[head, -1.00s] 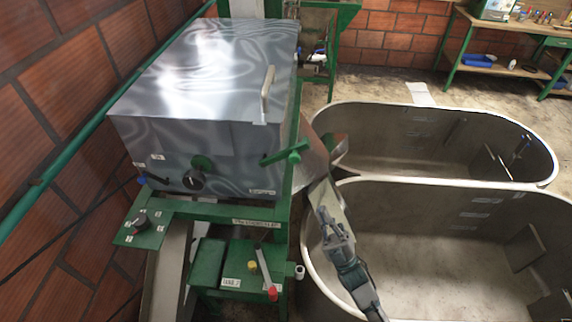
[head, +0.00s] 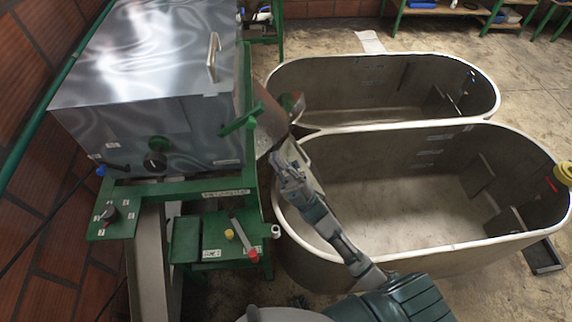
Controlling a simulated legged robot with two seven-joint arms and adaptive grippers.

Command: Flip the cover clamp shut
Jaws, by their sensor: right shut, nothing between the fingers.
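The grey metal cover (head: 140,65) sits on the green-framed machine at the left. A green lever (head: 240,121), which looks like the cover clamp, sticks out at the cover's front right corner, angled up to the right. A small white label (head: 228,162) below it is too small to read. My right gripper (head: 277,158) is shut and empty, to the right of and a little below the lever, apart from it in the picture. It overlaps the near tank's left rim. My left gripper is not in view.
Two open oval tanks, the far one (head: 385,60) and the near one (head: 430,245), stand to the right. A metal chute (head: 268,118) lies between machine and tanks. A red-tipped lever (head: 253,255) and a knob panel (head: 112,216) are below the cover.

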